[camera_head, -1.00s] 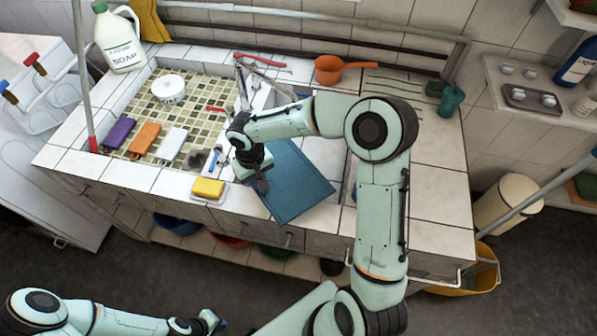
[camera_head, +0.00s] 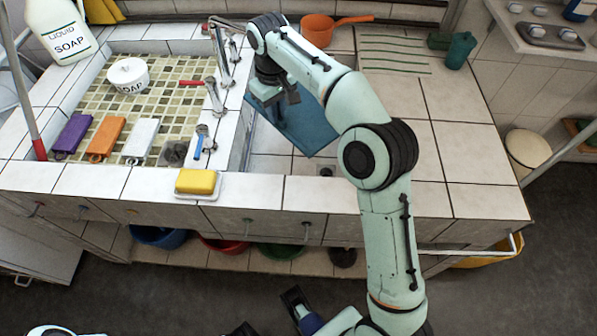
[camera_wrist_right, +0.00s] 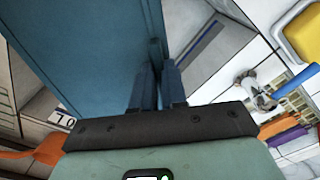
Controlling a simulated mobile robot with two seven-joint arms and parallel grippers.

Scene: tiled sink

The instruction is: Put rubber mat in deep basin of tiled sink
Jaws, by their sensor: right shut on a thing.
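The blue rubber mat (camera_head: 308,128) is tilted over the deep basin (camera_head: 268,166) of the tiled sink, partly behind my right arm. I cannot tell whether it touches the basin. My right gripper (camera_head: 279,108) is shut on the mat's edge. In the right wrist view, the two fingers (camera_wrist_right: 158,82) pinch the mat (camera_wrist_right: 85,50), which extends away from them. The basin's near inner floor and a dark drain (camera_head: 326,171) are visible below the mat. Parts of my left gripper (camera_head: 268,316) show at the bottom edge; its jaw state is unclear.
The shallow basin at left holds a white soap tub (camera_head: 128,76) and purple, orange and white items. A yellow sponge (camera_head: 197,181) lies on the front ledge. Taps (camera_head: 222,65) stand between the basins. An orange dipper (camera_head: 318,30) is behind.

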